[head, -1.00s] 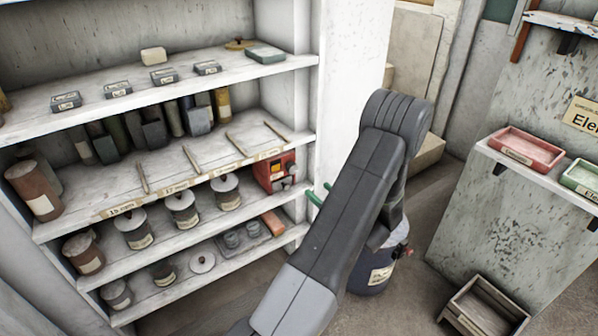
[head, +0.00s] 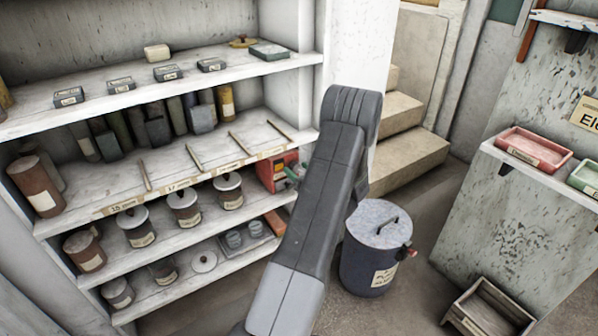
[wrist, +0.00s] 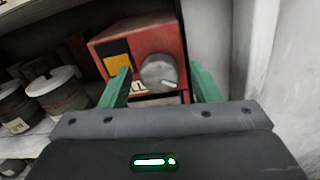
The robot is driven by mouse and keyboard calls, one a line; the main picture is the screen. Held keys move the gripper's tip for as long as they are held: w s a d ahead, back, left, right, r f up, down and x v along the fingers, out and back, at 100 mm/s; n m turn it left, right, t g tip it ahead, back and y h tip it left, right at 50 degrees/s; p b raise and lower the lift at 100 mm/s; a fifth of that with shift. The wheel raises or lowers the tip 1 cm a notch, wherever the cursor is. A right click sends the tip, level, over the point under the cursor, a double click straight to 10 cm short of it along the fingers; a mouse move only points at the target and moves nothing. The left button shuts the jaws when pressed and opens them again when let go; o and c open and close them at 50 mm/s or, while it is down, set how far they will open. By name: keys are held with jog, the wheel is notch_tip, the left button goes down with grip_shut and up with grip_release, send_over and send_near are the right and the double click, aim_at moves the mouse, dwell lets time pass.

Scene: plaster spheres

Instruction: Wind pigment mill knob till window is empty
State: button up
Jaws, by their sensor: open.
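The pigment mill (head: 277,172) is a red box at the right end of a shelf in the head view, partly hidden by my arm. In the wrist view the red mill (wrist: 110,47) shows a round grey knob (wrist: 158,72) with a pale mark at its lower right. The window (wrist: 117,64) left of the knob shows yellow below a dark upper part. My gripper (wrist: 163,84) has green fingers, open, one on each side of the knob in the picture. I cannot tell whether they touch it. In the head view my gripper (head: 294,174) is near the mill's front.
Lidded pots (head: 183,207) stand on the shelf left of the mill. Wooden sticks (head: 240,143) lie on the shelf above. A lidded bin (head: 372,255) stands on the floor right of my arm. A white wall (wrist: 285,60) is close on the right.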

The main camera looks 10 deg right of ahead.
jog(key=c, duration=1)
jog(key=m+p, duration=0.2)
jog(key=m, duration=0.3)
jog(key=shift+m, duration=0.3)
jog(key=m+p, duration=0.2)
jog(key=m, duration=0.3)
jog(key=shift+m+t, duration=0.3)
jog(key=m+p, duration=0.2)
jog(key=m, duration=0.5)
jog(key=shift+h, duration=0.3)
jog(key=m+p, duration=0.2)
jog(key=m, duration=0.5)
jog(key=shift+f, duration=0.15)
jog(key=shift+m, duration=0.3)
